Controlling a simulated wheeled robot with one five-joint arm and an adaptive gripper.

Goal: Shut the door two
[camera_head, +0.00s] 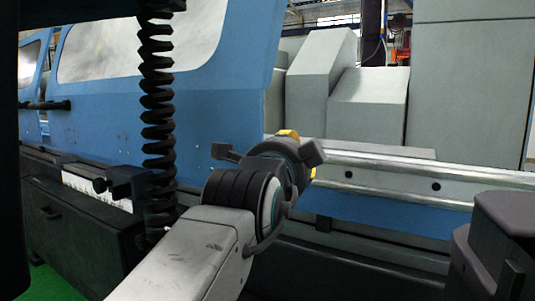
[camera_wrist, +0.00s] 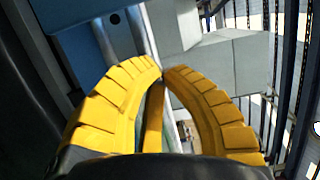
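A large blue door panel (camera_head: 215,115) with a window fills the left and middle of the head view. Its right edge leans beside an opening with grey blocks behind it. I cannot tell which panel is numbered two. A black bar handle (camera_head: 45,105) shows at the far left. My gripper (camera_head: 288,134) is mostly hidden behind my wrist, near the lower right edge of the blue panel and above the rail; contact cannot be told. In the wrist view my gripper's yellow fingers (camera_wrist: 162,75) curve together and their tips meet, with nothing seen between them.
Grey machine blocks (camera_head: 365,105) stand in the opening. A metal rail (camera_head: 420,170) runs along its lower front. A dark lower cabinet (camera_head: 75,235) stands at the left, over a green floor (camera_head: 45,285). Grey blocks (camera_wrist: 215,65) also show beyond the fingers.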

